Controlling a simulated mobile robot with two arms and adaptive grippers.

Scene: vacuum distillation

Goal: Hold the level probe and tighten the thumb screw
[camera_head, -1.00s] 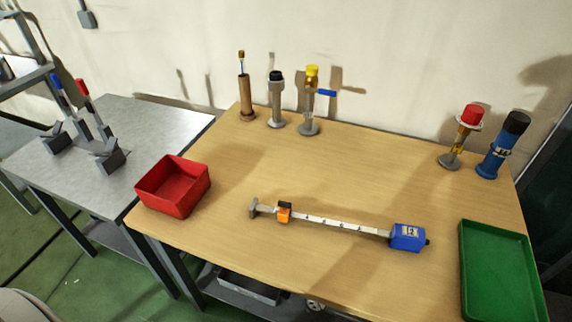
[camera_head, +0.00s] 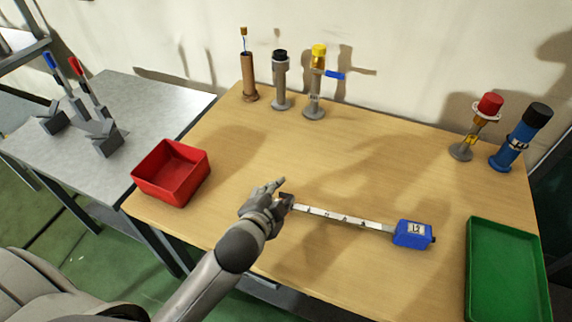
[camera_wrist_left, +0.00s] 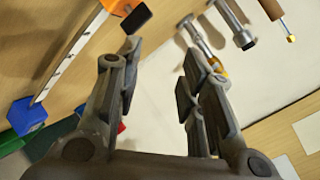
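The level probe, a long white graduated bar (camera_head: 345,218) with a blue box (camera_head: 412,234) at its right end, lies on the wooden table. In the left wrist view, the bar (camera_wrist_left: 68,58) crosses the upper left, with an orange and black slider (camera_wrist_left: 125,10) at its top. My left gripper (camera_head: 282,191) is over the probe's left end in the head view and hides the slider's orange part there. In the wrist view, its fingers (camera_wrist_left: 158,82) are apart with nothing between them. No separate thumb screw can be made out. My right gripper is out of view.
A red bin (camera_head: 171,172) stands at the table's left edge and a green tray (camera_head: 508,270) at the right. Several upright cylinders, including a brown tube (camera_head: 249,77) and a blue cylinder (camera_head: 514,143), stand along the back.

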